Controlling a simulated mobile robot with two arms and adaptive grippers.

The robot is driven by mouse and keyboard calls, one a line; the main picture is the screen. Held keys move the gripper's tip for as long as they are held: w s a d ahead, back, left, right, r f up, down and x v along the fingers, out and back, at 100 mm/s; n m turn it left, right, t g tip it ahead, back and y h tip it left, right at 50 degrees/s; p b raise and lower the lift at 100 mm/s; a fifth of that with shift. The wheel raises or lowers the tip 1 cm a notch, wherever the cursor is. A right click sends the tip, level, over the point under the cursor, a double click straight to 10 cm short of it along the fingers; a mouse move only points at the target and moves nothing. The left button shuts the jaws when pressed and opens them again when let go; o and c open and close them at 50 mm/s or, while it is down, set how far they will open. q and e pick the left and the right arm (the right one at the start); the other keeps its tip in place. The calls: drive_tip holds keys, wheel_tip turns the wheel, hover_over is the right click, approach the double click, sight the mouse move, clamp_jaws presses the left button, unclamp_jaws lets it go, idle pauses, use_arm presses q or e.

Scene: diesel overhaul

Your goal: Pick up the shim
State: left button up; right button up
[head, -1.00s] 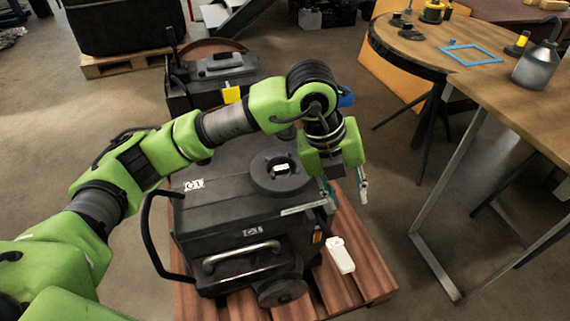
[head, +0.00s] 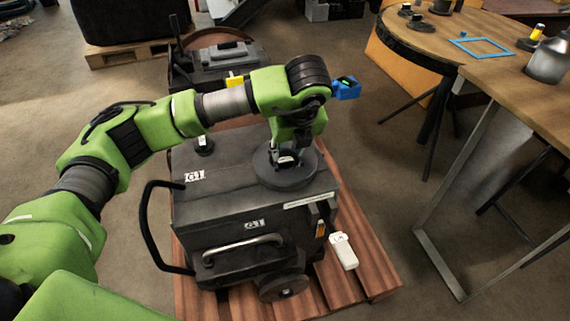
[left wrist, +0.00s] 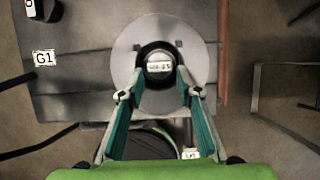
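A small piece with a white printed label, which I take to be the shim (left wrist: 159,66), sits in the central hole of a round grey disc (left wrist: 124,62). The disc also shows on top of the dark engine block in the head view (head: 268,178). My left gripper (head: 287,155) is above the disc, pointing down. In the left wrist view my left gripper (left wrist: 162,78) has its two teal-lined fingers apart, with the tips near either side of the labelled piece. I cannot tell whether they touch it. My right gripper is not in view.
The engine block (head: 210,215), marked G1, stands on a wooden pallet (head: 365,262). A white tag-like piece (head: 343,251) is at its right side. A curved black handle (head: 146,230) sticks out left. A wooden table (head: 525,95) stands at right, with open floor between.

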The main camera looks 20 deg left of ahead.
sight(285, 159)
use_arm(q)
drive_tip(key=x, duration=0.4)
drive_tip(key=shift+a+f+b, duration=0.1)
drive_tip(key=shift+f+b, duration=0.25)
drive_tip(key=shift+f, duration=0.05)
drive_tip(key=shift+c, duration=0.4)
drive_tip(key=shift+r, duration=0.1)
drive_tip(key=c, duration=0.7)
drive_tip(key=shift+o, duration=0.2)
